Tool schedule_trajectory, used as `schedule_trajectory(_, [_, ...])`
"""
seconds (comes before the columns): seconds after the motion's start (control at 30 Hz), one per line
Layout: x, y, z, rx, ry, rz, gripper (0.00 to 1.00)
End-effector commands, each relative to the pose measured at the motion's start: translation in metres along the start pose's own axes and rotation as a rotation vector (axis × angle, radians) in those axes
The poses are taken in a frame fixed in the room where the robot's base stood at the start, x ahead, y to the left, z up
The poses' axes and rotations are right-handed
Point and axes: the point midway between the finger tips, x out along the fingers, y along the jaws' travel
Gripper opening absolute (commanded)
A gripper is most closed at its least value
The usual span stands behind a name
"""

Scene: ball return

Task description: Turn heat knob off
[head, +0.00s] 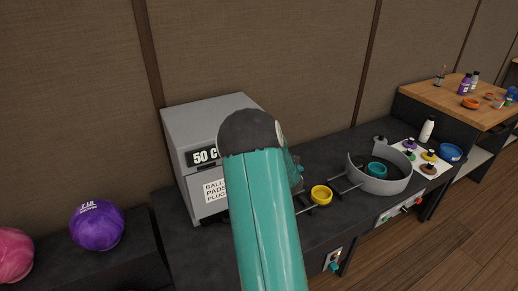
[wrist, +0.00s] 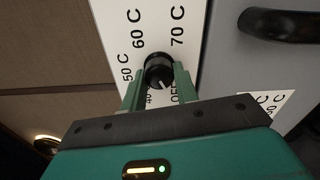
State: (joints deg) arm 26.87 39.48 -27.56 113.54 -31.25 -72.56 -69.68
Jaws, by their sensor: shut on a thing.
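The black heat knob (wrist: 157,68) sits on a white dial plate (wrist: 112,22) in the wrist view. The plate is marked 50 C, 60 C and 70 C, with a partly hidden 40 and OFF near my fingers. A small white mark shows on the knob's lower side; its exact setting is hard to tell. My gripper (wrist: 160,74) has its green fingers on either side of the knob and is shut on it.
A dark handle (wrist: 285,24) is on the grey door beside the plate. A purple ball (head: 97,225) and a pink ball (head: 14,254) lie at left.

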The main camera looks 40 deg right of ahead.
Motion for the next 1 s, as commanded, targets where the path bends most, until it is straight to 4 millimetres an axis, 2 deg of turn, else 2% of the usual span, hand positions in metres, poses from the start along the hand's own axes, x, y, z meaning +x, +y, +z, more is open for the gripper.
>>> schedule_trajectory(0.3, [-0.0010, -0.0013, 0.0000, -0.097, 0.000, -0.002, 0.07])
schedule_trajectory(0.73, [-0.0011, -0.0014, 0.0002, -0.106, 0.000, -0.003, 0.07])
schedule_trajectory(0.77, [-0.0011, -0.0014, 0.0002, -0.106, 0.000, -0.003, 0.32])
schedule_trajectory(0.87, [-0.0010, -0.0013, 0.0002, -0.106, 0.000, -0.002, 0.51])
schedule_trajectory(1.0, [-0.0006, -0.0010, 0.0001, -0.106, 0.000, -0.002, 0.52])
